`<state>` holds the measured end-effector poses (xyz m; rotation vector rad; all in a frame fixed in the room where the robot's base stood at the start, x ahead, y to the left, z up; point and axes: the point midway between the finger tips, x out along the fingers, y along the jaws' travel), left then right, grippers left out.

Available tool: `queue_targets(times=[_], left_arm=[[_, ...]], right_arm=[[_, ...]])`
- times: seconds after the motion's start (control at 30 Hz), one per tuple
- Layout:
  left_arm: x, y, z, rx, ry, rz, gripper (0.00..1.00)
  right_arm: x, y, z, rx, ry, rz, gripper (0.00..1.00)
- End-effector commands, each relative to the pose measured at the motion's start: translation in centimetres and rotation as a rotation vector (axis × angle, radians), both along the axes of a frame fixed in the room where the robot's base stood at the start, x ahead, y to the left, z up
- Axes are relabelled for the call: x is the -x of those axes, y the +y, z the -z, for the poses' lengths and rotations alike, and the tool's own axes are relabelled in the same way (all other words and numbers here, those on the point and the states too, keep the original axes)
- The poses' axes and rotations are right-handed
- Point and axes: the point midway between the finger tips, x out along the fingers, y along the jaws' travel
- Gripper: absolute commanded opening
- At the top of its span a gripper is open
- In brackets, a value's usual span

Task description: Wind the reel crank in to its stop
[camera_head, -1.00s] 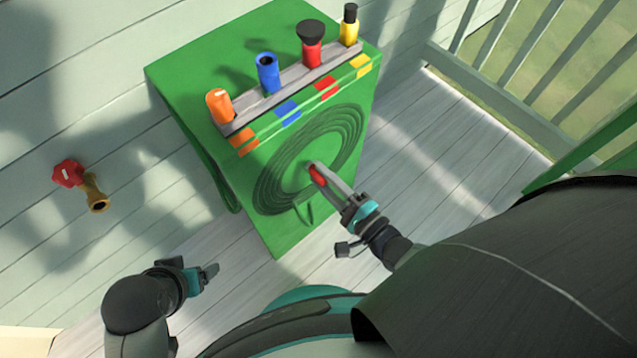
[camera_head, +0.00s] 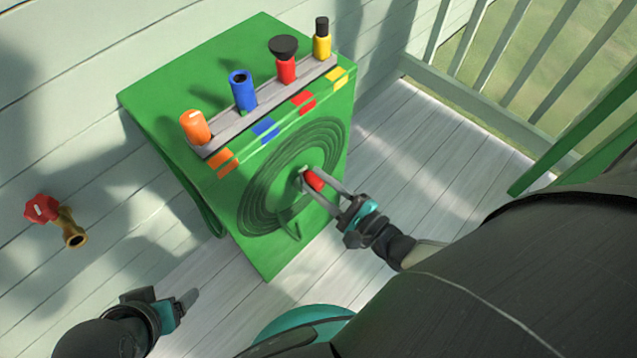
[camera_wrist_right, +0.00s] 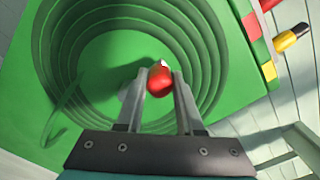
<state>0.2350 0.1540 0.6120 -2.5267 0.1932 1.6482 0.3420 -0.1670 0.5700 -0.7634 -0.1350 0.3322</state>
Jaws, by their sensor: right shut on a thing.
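The hose reel is a green box (camera_head: 165,85) with a coiled green hose (camera_head: 262,205) on its front. The red crank knob (camera_head: 314,180) stands out near the coil's middle; it also shows in the right wrist view (camera_wrist_right: 160,80). My right gripper (camera_head: 322,188) is shut on the knob, with one finger on either side of it in the right wrist view (camera_wrist_right: 160,88). The crank arm behind the knob is mostly hidden. My left gripper (camera_head: 186,300) is low at the left, apart from the box; its finger opening is unclear.
A rack (camera_head: 265,105) on the box holds orange, blue, red and yellow nozzles above matching colour patches. A brass tap (camera_head: 70,230) with a red handle juts from the wall at left. A railing (camera_head: 470,100) stands at right. The deck floor (camera_head: 400,150) is clear.

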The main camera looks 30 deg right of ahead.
Motion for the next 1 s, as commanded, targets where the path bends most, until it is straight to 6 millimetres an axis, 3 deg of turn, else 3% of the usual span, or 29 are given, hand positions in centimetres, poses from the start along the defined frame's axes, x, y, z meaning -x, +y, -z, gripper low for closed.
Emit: queue_targets(times=[0.27,0.3,0.53,1.0], left_arm=[[0.01,0.03,-0.01,-0.001,0.000,0.000,0.75],[0.00,0.02,-0.01,-0.001,0.000,0.000,0.75],[-0.02,0.02,-0.02,0.000,-0.001,0.000,0.75],[-0.05,-0.02,-0.09,0.001,-0.003,0.000,0.75]], right_arm=[[-0.08,-0.26,-0.02,-0.003,0.001,0.006,0.00],[-0.09,-0.26,-0.03,-0.003,0.001,0.006,0.41],[-0.06,-0.15,-0.02,-0.001,0.000,0.003,0.66],[0.15,-0.11,0.00,0.000,0.002,0.001,0.66]])
